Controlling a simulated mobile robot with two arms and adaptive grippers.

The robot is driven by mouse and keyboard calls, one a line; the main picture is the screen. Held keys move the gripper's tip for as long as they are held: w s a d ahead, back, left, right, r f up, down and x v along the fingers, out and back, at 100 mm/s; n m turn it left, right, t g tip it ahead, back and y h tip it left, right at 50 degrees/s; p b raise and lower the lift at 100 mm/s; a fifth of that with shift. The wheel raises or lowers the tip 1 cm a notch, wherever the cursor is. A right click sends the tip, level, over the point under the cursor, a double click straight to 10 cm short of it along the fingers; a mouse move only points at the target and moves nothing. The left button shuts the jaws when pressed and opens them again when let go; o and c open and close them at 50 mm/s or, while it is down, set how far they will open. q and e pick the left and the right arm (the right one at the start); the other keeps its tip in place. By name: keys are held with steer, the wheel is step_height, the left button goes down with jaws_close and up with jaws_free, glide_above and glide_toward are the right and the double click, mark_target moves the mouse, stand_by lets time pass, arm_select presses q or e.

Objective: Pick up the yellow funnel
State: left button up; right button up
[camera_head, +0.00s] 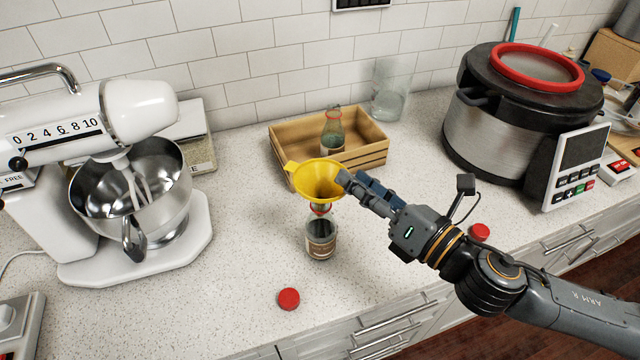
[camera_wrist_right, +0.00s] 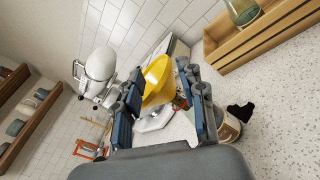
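The yellow funnel (camera_head: 316,180) sits upright on the neck of a glass bottle (camera_head: 320,240) with a red collar, at the middle of the counter. My right gripper (camera_head: 352,184) reaches in from the right, its fingertips at the funnel's right rim. In the right wrist view, the two blue-padded fingers (camera_wrist_right: 163,74) are spread apart, with the yellow funnel (camera_wrist_right: 158,78) showing in the gap between them. I cannot tell whether either finger touches it. The funnel's spout is mostly hidden. My left gripper is not in view.
A wooden crate (camera_head: 373,157) holding a bottle (camera_head: 332,132) stands just behind the funnel. A white stand mixer (camera_head: 140,105) is at left, a large pot (camera_head: 490,140) at right. Red caps (camera_head: 289,299) lie on the counter (camera_head: 225,285); its front left is mostly clear.

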mark_target(338, 170)
steer(key=p+x, duration=0.2)
steer(key=x, duration=0.2)
steer(key=shift+w+a, duration=0.2)
steer(key=shift+w, duration=0.15)
steer(key=shift+w+a+f, duration=0.1)
steer(key=shift+w+a, duration=0.1)
steer(key=shift+w, duration=0.05)
steer(key=shift+c, duration=0.4)
jaws_close()
